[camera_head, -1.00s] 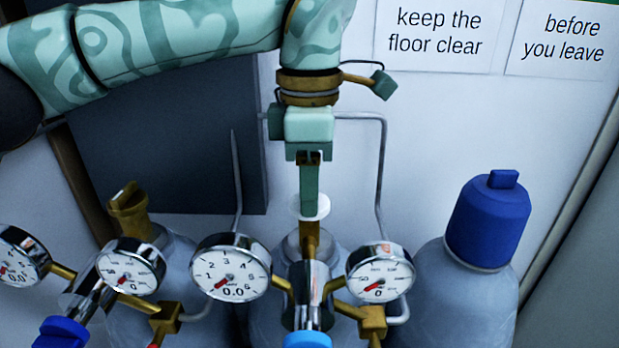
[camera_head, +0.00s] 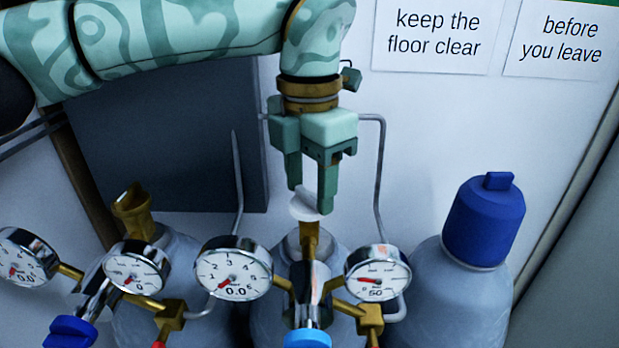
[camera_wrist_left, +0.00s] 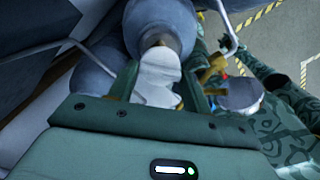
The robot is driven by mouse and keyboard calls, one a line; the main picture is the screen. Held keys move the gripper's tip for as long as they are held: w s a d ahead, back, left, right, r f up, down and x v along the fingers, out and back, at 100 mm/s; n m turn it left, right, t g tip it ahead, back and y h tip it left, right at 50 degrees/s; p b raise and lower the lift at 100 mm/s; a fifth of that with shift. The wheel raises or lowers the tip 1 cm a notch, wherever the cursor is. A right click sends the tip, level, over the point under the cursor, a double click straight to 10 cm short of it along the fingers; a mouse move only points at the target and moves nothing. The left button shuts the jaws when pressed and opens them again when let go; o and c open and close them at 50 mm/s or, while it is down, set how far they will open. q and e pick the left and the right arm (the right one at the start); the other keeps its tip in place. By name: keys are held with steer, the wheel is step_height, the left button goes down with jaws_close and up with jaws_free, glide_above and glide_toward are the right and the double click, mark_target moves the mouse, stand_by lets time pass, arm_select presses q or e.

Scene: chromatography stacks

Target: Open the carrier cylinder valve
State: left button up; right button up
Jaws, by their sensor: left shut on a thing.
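The white valve handwheel (camera_head: 303,207) sits on the brass valve on top of the middle grey cylinder (camera_head: 262,318). It also shows in the left wrist view (camera_wrist_left: 157,77). My left gripper (camera_head: 311,195) comes down from above and is shut on the handwheel, one finger on each side. The middle regulator has a left gauge (camera_head: 234,275) with its digits at 0.0 and a right gauge (camera_head: 377,273) with its digits at 50. A light blue knob (camera_head: 308,339) is at its front. My right gripper is not in view.
Another cylinder with a brass valve (camera_head: 133,215), gauges and a dark blue knob (camera_head: 66,332) stands to the left. A cylinder with a blue cap (camera_head: 485,220) stands to the right. Thin grey pipes (camera_head: 380,175) run up the wall behind.

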mark_target(310, 193)
arm_select(q)
steer(key=n+b, duration=0.1)
steer(key=n, duration=0.4)
steer(key=shift+n, duration=0.3)
steer(key=shift+n+b, duration=0.55)
steer(key=shift+n, duration=1.65)
steer(key=o, duration=1)
step_height(310, 193, up, 16)
steer(key=p, duration=0.4)
steer(key=shift+r, duration=0.2)
steer(key=shift+f, duration=0.1)
